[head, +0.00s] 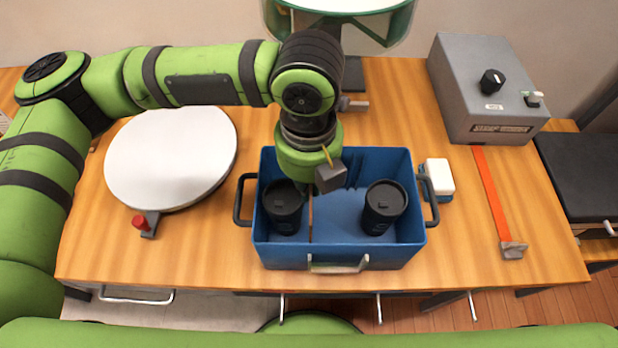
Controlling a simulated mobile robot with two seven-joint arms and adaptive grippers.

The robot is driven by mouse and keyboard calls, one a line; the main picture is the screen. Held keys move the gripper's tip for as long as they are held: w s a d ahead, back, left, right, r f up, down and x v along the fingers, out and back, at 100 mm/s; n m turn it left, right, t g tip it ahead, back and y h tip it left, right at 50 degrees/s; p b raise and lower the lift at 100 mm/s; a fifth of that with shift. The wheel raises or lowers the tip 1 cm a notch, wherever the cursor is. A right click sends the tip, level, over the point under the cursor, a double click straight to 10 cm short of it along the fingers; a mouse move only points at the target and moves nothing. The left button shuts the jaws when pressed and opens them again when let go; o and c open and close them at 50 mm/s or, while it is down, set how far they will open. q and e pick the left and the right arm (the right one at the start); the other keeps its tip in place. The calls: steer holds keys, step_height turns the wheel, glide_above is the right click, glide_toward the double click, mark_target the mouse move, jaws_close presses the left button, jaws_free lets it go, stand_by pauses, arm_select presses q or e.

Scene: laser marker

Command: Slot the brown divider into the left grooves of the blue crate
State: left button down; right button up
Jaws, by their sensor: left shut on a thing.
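The blue crate (340,266) stands on the wooden table, with its open top facing up. The brown divider (311,220) shows as a thin upright edge inside the crate, just right of the left black cup (284,208). My left gripper (312,188) points down into the crate from above the back wall and is shut on the divider. Its fingers and the upper part of the divider are mostly hidden by the wrist. Whether the divider sits in the left grooves cannot be told. My right gripper is not in view.
A second black cup (384,208) stands in the crate's right part. A white round plate (172,158) is left of the crate. A white and blue block (438,178), an orange strip (490,198) and a grey control box (484,90) are to the right. Bare table lies in front.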

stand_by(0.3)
arm_select(q)
steer(key=c, duration=1.3)
jaws_free()
steer(key=shift+r, duration=0.1)
step_height(320, 180, up, 9)
steer(key=p, duration=1)
